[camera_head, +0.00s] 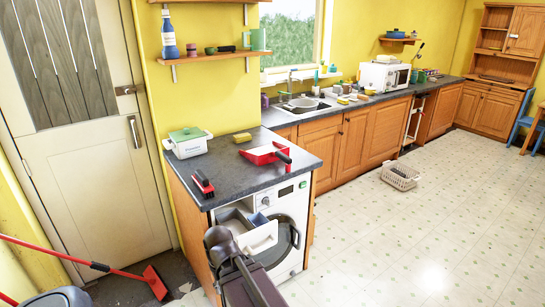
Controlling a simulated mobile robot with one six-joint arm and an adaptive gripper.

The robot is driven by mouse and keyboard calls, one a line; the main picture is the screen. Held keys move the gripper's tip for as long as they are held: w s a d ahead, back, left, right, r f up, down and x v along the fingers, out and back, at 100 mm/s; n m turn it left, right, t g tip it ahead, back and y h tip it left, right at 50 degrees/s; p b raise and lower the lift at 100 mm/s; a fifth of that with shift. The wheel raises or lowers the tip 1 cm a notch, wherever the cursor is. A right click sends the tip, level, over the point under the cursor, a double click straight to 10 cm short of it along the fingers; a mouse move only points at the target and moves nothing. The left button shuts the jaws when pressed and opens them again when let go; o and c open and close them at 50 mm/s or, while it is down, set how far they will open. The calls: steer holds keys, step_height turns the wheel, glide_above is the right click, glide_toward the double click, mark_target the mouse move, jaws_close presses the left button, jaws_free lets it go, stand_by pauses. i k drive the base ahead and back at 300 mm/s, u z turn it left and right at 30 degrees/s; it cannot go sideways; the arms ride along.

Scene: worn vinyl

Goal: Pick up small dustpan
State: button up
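The small dustpan (262,155) is a shallow red pan with a pale inside and a dark handle. It lies on the dark countertop (235,178) above the washing machine, with its handle reaching toward the counter's right edge. Dark links of my own arm show at the bottom centre, in front of the washing machine and below the counter. I cannot make out my gripper's fingers, and nothing covers the dustpan.
A red-and-black hand brush (203,184), a white tub with green lid (187,142) and a yellow sponge (242,137) share the counter. The washing machine's (289,212) drawer is open. A laundry basket (400,176) stands on the otherwise open floor at right.

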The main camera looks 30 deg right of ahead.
mark_target(271, 153)
steer(key=z, duration=0.2)
steer(key=i, duration=0.9)
steer(key=u, duration=0.2)
